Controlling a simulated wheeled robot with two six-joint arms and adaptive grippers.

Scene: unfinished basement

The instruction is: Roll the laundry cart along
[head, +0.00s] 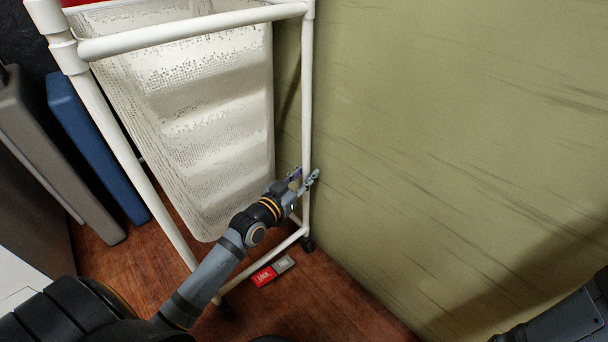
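The laundry cart (180,37) has a white tube frame and a white mesh bag (200,120). It stands upright in the upper left of the head view, close beside the green wall. My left gripper (304,181) is at the cart's right front post, low down, with one finger on each side of the post. Whether the fingers press on the post I cannot tell. A red LOCK pedal (264,276) and a grey pedal (284,264) sit low at the cart's front. Part of my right arm shows at the bottom right; its gripper is out of view.
The green wall (450,130) runs along the cart's right side. A blue panel (95,145) and a grey-beige panel (50,160) stand at the left. Brown wooden floor (330,310) is bare in front of the cart.

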